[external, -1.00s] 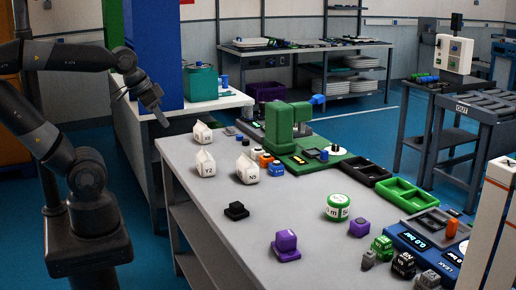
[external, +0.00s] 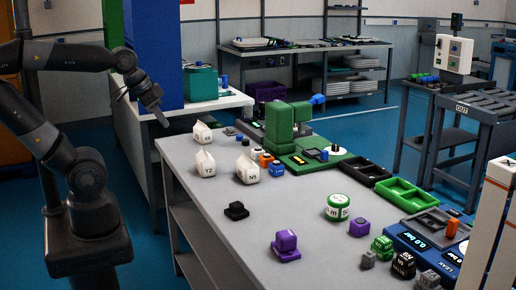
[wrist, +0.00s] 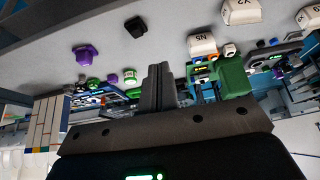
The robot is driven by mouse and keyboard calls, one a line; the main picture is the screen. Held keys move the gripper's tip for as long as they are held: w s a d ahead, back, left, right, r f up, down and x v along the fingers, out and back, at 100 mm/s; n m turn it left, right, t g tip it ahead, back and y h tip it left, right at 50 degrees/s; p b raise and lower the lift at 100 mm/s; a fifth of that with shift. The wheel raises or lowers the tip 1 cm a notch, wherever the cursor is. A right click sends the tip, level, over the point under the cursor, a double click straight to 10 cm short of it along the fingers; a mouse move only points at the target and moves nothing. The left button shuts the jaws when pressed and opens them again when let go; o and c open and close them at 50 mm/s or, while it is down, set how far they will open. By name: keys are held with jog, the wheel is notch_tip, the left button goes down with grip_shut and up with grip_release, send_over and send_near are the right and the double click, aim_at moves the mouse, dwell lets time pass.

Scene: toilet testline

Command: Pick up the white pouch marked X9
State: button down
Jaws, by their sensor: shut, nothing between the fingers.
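Three white pouches stand on the grey table in the external view. The rear pouch (external: 202,132) has a small label that looks like X and a digit I cannot read surely; it seems to be the X9 one. A pouch marked Y2 (external: 205,163) stands in front of it, and one that looks like N5 (external: 248,169) to the right. The wrist view shows them upside down, the rear one probably at the right edge (wrist: 308,17). My gripper (external: 163,122) is shut and empty, raised near the table's far left corner, left of the rear pouch and apart from it.
A green machine (external: 280,125) stands right of the pouches, with small orange and blue pieces nearby. A black block (external: 236,211) and a purple block (external: 285,246) lie nearer. The table's left front is clear.

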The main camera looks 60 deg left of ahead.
jog(key=c, duration=2.2)
grip_release()
grip_release()
